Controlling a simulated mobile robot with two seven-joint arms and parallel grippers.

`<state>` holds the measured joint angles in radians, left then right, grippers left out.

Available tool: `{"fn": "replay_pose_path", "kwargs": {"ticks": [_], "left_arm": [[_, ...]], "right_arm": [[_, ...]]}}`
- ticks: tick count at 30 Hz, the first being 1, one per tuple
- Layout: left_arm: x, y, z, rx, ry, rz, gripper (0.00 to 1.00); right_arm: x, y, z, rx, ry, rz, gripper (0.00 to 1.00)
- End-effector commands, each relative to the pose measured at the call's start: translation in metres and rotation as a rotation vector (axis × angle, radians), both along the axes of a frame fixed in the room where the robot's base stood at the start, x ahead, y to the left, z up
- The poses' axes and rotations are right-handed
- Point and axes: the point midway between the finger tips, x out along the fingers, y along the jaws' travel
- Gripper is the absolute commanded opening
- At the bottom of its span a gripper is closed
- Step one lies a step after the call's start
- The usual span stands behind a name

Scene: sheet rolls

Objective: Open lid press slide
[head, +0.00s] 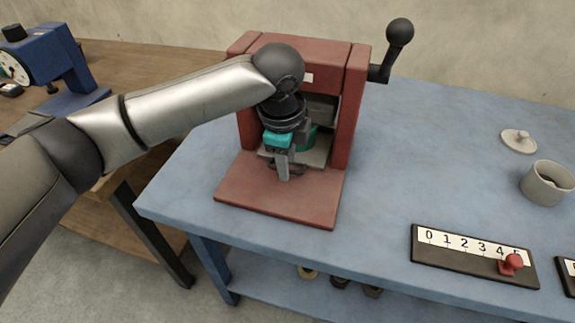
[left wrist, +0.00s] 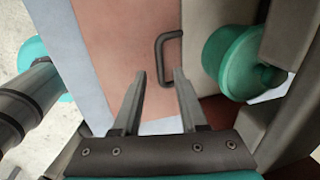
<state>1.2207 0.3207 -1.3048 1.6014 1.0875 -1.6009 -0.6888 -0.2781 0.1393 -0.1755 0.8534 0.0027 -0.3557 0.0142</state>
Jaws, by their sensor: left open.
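A red press (head: 352,105) stands on the blue table, with its black-knobbed lever (head: 398,45) pointing up on the right. A grey plate (head: 318,158) sits in its opening. My left gripper (head: 283,178) is at the front of this opening, pointing down. In the left wrist view its fingers (left wrist: 160,90) are apart with nothing between them, and a dark handle (left wrist: 168,50) shows just beyond the tips. A grey lid (head: 518,138) lies on the table, off its open pot (head: 548,182). A slide scale (head: 460,265) has its red knob (head: 513,262) near the high-number end. My right gripper is out of view.
A brown wooden table (head: 125,60) with a blue device (head: 55,60) stands at the left. Part of another panel (head: 567,275) shows at the right edge. The blue table (head: 410,150) is clear between the press and the pot.

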Motion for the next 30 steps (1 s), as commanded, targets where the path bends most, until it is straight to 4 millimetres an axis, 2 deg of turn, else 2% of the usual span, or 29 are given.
{"fn": "replay_pose_path", "kwargs": {"ticks": [4,14,26,30], "left_arm": [[0.0012,-0.0007,-0.0070,-0.001,-0.001,-0.001,0.42],[0.0016,-0.0008,-0.0081,0.000,-0.001,-0.001,0.42],[0.0016,-0.0008,-0.0079,0.000,-0.001,0.000,0.00],[0.0016,-0.0007,-0.0078,0.000,-0.001,0.000,0.00]], "right_arm": [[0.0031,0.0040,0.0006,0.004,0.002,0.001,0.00],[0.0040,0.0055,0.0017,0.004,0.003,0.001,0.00],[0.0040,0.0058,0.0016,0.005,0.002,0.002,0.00],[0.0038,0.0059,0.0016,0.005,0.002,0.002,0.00]]}}
